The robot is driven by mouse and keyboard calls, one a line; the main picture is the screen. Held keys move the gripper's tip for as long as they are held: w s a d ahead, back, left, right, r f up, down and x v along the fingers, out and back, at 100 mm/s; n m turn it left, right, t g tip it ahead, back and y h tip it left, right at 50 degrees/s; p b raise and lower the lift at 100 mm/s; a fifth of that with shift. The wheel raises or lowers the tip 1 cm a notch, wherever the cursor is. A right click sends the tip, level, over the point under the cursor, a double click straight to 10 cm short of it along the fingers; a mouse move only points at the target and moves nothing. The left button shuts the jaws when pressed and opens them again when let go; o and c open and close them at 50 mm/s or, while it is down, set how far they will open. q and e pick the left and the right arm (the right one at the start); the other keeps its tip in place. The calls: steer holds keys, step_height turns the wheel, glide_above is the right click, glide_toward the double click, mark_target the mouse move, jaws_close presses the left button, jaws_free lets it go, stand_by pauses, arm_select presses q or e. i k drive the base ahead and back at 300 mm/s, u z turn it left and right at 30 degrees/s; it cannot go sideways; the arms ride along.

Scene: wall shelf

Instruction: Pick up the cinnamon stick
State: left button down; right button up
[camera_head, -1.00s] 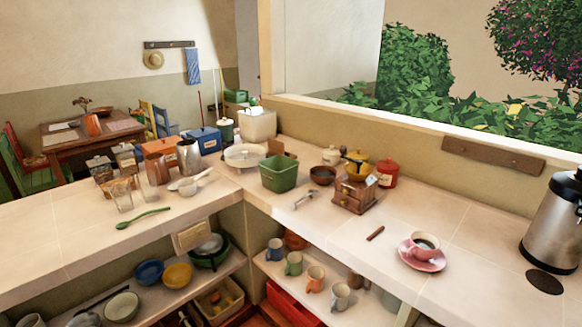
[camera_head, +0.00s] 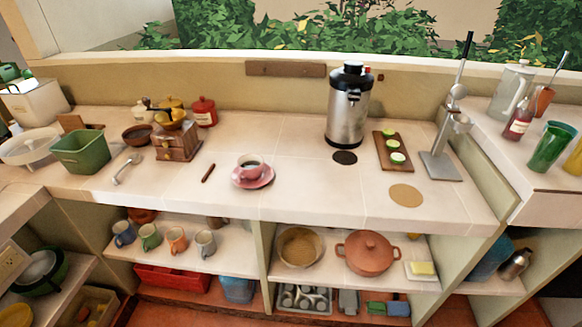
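The cinnamon stick (camera_head: 208,173) is a short, thin brown stick lying on the pale tiled counter (camera_head: 310,190). It lies tilted, between the wooden coffee grinder (camera_head: 177,142) on its left and the pink cup of dark coffee (camera_head: 250,167) on its pink saucer (camera_head: 266,181) on its right. It touches neither of them. Nothing covers it. Neither of my grippers shows in the head view.
A metal scoop-like tool (camera_head: 126,169) and a green bin (camera_head: 82,151) stand further left. A steel urn (camera_head: 348,106), a board with lime pieces (camera_head: 393,150) and a lever press (camera_head: 446,140) stand to the right. The counter in front of the stick is clear.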

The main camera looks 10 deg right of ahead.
mark_target(212, 167)
steer(key=z, duration=0.1)
steer(key=k, duration=0.4)
steer(key=u, duration=0.7)
steer(key=i, duration=1.55)
steer(key=u, duration=1.55)
